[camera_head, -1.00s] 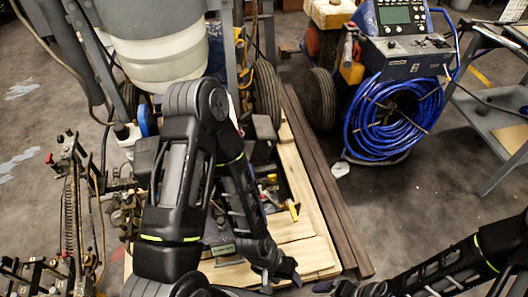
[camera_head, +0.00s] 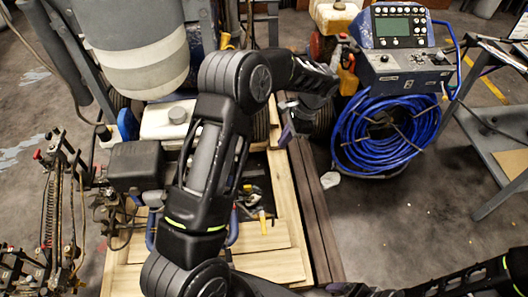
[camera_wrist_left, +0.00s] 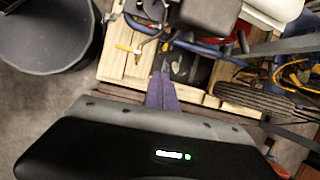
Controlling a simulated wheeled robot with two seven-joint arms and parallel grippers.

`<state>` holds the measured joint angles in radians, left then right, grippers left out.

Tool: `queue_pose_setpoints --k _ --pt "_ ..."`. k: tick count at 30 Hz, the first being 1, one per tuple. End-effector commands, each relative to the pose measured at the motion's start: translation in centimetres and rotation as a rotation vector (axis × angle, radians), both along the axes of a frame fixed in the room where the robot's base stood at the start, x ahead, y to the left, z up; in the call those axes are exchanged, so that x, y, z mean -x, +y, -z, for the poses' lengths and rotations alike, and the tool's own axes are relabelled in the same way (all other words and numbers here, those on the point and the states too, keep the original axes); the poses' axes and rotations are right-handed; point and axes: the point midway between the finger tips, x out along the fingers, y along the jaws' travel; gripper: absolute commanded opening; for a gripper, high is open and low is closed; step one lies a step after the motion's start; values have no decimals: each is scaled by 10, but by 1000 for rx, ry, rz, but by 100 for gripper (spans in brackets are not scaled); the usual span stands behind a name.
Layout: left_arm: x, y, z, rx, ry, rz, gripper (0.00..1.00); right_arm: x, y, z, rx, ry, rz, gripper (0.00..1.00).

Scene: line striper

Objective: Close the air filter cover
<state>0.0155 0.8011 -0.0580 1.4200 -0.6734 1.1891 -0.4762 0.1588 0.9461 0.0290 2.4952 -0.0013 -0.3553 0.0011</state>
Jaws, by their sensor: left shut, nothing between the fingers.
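The line striper's engine shows left of centre in the head view. A dark box-shaped part (camera_head: 136,164), probably the air filter cover, sits on it beside the white tank (camera_head: 166,121). I cannot tell whether it is open. The dark box (camera_wrist_left: 209,14) and white tank (camera_wrist_left: 275,8) are cut off at the top of the left wrist view. My left gripper (camera_head: 287,137) is right of the engine, apart from the box; its purple fingers (camera_wrist_left: 162,92) are together and empty. My right gripper (camera_head: 338,290) is at the bottom edge, its jaws unclear.
My left arm crosses in front of the striper and hides part of the engine. The striper stands by a wooden pallet (camera_head: 288,205). A coiled blue hose (camera_head: 350,140) and a control panel are at right, beside a metal table (camera_head: 503,158).

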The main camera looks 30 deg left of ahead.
Motion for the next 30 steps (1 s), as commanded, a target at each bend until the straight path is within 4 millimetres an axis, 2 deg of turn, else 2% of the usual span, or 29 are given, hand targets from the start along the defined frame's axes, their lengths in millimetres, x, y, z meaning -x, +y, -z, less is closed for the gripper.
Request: queue_pose_setpoints --k 3,6,17,23,30 --pt "18 17 -15 -58 108 29 0 0 0 0 0 1 -1 94" --pt "29 20 -20 -71 164 45 0 1 0 0 0 1 -2 94" --pt "31 20 -19 -65 173 55 0 0 0 0 0 1 -1 94" --pt "34 24 -10 -66 173 54 0 0 0 -3 0 1 0 94" --pt "47 38 22 -64 176 54 0 0 0 -10 0 2 -1 94"
